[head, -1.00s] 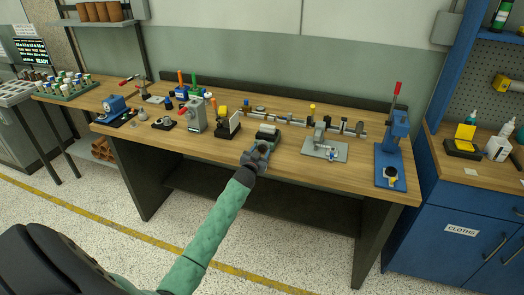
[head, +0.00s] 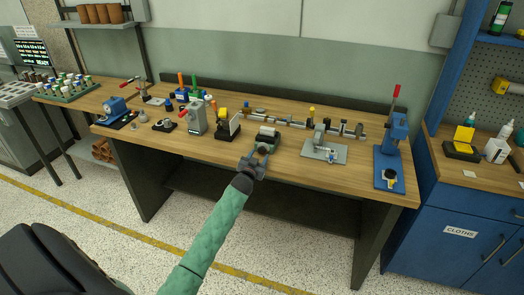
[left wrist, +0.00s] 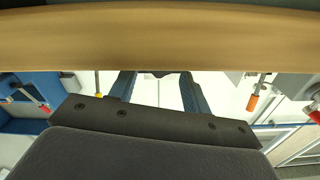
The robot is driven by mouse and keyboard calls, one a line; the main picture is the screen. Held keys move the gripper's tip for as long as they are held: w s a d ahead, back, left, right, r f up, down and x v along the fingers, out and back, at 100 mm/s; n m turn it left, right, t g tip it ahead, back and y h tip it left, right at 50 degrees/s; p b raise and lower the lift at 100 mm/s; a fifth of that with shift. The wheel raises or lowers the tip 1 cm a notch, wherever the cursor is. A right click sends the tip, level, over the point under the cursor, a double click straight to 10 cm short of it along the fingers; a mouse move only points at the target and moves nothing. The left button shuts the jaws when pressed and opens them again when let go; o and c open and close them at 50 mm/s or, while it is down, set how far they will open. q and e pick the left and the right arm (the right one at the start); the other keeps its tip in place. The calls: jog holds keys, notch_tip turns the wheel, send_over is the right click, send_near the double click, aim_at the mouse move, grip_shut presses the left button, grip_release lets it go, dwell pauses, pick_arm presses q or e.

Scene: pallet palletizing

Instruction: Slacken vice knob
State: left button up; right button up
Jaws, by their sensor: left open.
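A small grey vice-like device (head: 267,134) with a pale cylindrical top sits near the front edge of the wooden bench. My left gripper (head: 262,151) is just in front of it, fingers apart and pointing towards it, with nothing seen between them. I cannot tell whether the fingers touch the device, and no knob can be made out there. The left wrist view shows a tan wooden band across the top and a dark body with screws below. My right gripper is not in view.
On the bench, a grey plate with a clamp (head: 325,152) and a blue press (head: 391,150) stand to the right. A black holder with a yellow block (head: 226,124) and a red-levered grey fixture (head: 197,115) stand left.

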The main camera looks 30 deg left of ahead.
aim_at(262, 150)
pick_arm(q)
jog(key=shift+w, duration=0.2)
jog(key=shift+b+x, duration=0.35)
jog(key=shift+x, duration=0.7)
